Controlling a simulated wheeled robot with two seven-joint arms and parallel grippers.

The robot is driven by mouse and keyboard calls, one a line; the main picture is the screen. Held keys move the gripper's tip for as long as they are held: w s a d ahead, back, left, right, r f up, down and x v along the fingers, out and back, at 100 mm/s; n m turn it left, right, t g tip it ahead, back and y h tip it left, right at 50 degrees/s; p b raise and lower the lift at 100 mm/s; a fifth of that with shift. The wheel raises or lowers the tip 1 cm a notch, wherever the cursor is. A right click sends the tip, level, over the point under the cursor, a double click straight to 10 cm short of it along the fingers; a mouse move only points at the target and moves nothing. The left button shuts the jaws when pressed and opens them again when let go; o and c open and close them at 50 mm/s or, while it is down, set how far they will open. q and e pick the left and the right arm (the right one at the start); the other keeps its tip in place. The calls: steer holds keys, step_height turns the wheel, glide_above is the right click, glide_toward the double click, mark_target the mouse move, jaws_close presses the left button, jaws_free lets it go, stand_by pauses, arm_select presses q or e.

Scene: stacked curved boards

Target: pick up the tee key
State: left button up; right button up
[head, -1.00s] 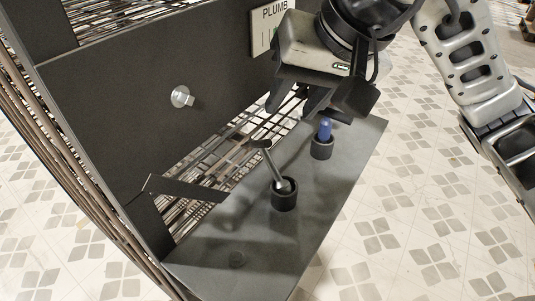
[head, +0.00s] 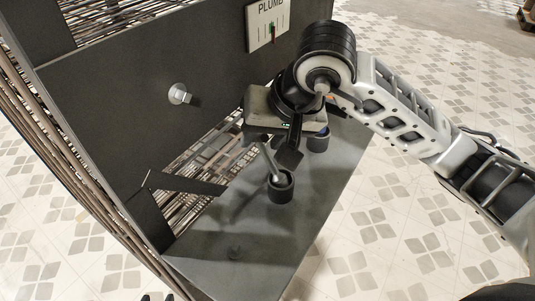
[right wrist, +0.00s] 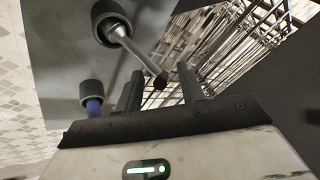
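The tee key (head: 270,162) is a grey metal tool leaning in a black round holder (head: 281,188) on the dark shelf. In the right wrist view the tee key (right wrist: 138,54) slants out of its holder, with its dark handle end near the gap between the fingertips. My right gripper (head: 279,146) is just above and behind the key; in its wrist view the fingers (right wrist: 160,75) stand apart with nothing clamped.
A blue-handled tool stands in a second black holder (head: 318,141), partly behind my right gripper. A dark upright panel (head: 120,95) with a silver knob (head: 179,94) and a "PLUMB" sign (head: 267,22) rises behind. A wire rack and a dark bracket (head: 185,183) are to the left.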

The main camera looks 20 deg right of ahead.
jaws_close()
steer(key=shift+r, duration=0.15)
